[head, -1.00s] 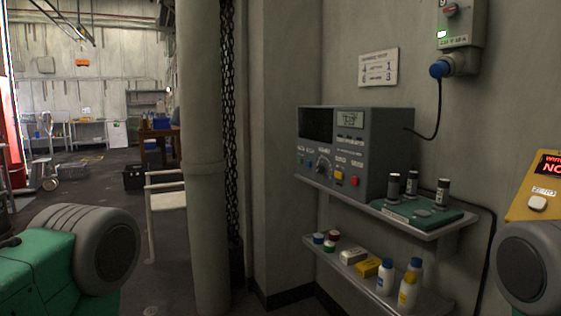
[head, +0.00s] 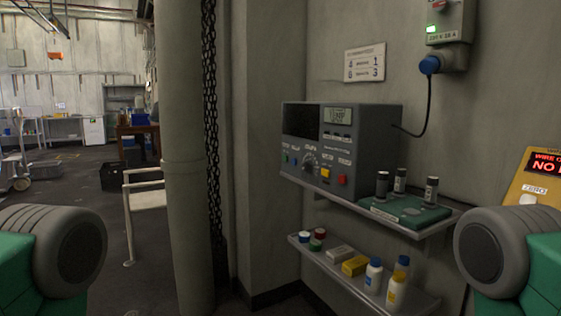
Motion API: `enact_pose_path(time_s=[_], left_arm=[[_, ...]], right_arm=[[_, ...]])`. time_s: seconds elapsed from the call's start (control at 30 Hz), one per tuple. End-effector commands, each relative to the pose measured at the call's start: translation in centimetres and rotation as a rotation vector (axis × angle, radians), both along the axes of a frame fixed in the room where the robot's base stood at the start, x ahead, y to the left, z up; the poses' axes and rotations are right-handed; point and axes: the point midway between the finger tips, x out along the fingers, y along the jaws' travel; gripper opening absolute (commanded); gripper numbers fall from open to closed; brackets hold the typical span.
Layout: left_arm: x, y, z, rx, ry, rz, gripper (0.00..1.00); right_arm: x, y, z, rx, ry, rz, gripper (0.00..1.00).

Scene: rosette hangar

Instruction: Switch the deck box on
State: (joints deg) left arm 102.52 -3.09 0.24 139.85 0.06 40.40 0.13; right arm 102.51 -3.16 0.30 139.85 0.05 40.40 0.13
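The deck box is most likely the grey instrument box (head: 365,150) on the upper wall shelf, right of centre. Its front has a dark panel (head: 302,121), a small display (head: 337,115) with dark marks, a round knob (head: 309,158), a yellow button (head: 326,174), a red button (head: 343,180) and small blue and green controls. Its labels are too small to read. A black cable runs from its right side to a blue plug (head: 430,65) in a wall socket unit (head: 446,40) with a lit green indicator. Green and grey parts of my arms show at both lower edges; neither gripper shows.
A green board (head: 400,210) with several dark cylinders stands on the upper shelf right of the box. The lower shelf (head: 325,262) holds bottles, caps and small boxes. A pipe (head: 182,200) and white rail (head: 128,220) stand left.

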Motion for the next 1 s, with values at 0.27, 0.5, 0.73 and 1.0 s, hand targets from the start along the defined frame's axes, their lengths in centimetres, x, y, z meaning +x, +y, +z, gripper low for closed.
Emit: enact_pose_path(time_s=[0.27,0.5,0.73,1.0], left_arm=[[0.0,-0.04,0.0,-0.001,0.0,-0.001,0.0],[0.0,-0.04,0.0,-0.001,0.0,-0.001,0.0],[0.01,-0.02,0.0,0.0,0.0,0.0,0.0],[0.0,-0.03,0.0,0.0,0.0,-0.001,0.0]], right_arm=[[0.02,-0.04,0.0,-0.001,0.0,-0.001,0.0],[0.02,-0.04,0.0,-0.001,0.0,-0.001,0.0],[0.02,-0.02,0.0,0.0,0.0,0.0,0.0],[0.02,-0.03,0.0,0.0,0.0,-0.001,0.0]])
